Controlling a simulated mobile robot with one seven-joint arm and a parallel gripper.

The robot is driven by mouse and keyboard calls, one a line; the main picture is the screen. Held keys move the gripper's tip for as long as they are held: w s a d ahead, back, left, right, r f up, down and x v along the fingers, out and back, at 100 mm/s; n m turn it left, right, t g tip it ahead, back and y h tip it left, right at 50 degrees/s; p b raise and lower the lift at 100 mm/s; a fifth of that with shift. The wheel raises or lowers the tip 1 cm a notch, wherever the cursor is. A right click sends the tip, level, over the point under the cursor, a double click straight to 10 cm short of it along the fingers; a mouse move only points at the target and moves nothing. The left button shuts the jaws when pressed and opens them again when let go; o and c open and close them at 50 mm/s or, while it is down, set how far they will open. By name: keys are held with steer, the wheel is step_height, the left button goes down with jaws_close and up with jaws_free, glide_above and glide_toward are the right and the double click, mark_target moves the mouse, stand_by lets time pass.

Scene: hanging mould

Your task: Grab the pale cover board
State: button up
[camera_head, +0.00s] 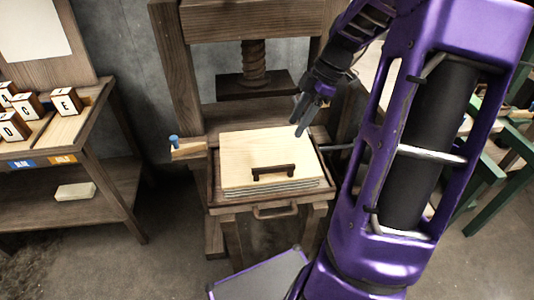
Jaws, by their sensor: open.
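The pale cover board (242,150) lies flat on a stack of thin grey-white sheets (300,188) in a brown wooden tray under the press. A dark bar handle (273,171) is fixed near its front edge. My gripper (301,119) is above the board's back right corner, fingers pointing down and left. It looks empty. The gap between the fingers is hard to make out at this size, and I cannot tell how high the tips are above the board.
A wooden screw press (254,82) stands over the tray's back. The tray has a front loop handle (275,211). A blue-topped peg (174,141) is on the left. A side table (70,133) with lettered blocks stands further left. Green trestle legs (478,160) are at right.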

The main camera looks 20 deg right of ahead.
steer(key=b, duration=0.2)
glide_toward(275, 167)
steer(key=x, duration=0.5)
steer(key=shift+w+a+r, duration=0.1)
steer(key=shift+w+a, duration=0.05)
steer(key=shift+a, duration=0.15)
steer(key=shift+b+x, duration=0.55)
steer(key=shift+x, duration=2.1)
steer(key=shift+d+f, duration=0.15)
steer(key=shift+f, duration=0.15)
steer(key=shift+c, duration=0.3)
jaws_close()
